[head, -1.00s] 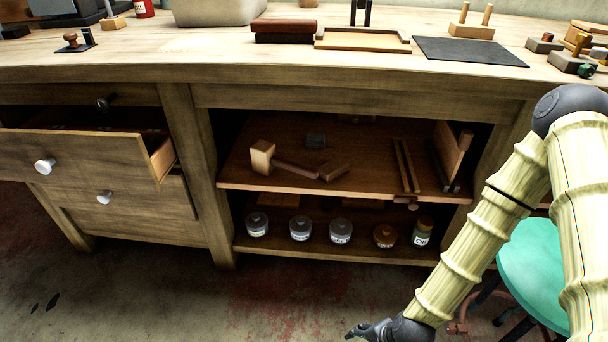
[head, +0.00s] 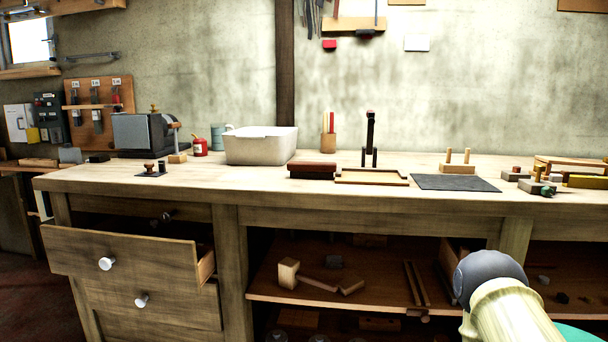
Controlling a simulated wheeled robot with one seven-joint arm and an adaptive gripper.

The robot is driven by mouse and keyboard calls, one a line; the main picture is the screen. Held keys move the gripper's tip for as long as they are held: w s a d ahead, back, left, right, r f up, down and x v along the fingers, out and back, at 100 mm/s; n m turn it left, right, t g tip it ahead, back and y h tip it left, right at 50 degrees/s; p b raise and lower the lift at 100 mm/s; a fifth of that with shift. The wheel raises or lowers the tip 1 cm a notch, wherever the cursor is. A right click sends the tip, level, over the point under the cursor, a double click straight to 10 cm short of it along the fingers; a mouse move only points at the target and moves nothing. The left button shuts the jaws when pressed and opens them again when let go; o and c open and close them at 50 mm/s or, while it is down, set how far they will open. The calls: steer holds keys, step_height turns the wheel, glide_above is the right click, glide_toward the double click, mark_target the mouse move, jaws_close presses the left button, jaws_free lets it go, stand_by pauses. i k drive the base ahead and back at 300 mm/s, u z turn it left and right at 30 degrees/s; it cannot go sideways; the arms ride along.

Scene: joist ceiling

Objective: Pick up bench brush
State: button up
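A block with a red-brown wooden top and a dark underside (head: 312,170) lies on the workbench top, near the middle of the head view. It looks like the bench brush, but I cannot make out bristles for certain. It sits just left of a shallow wooden tray (head: 371,178) and in front of a pale basin. My gripper is out of view. Only part of my arm shows at the lower right, in front of the bench and well apart from the block.
The workbench (head: 140,182) spans the view. A white basin (head: 262,146) stands behind the block, and a dark mat (head: 455,183) lies to the right. An upper drawer (head: 125,257) stands open at left. A mallet (head: 289,273) lies on the shelf below.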

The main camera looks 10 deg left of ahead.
mark_target(298, 170)
steer(key=u, duration=2.1)
steer(key=i, duration=1.35)
steer(key=z, duration=2.2)
steer(key=i, duration=0.5)
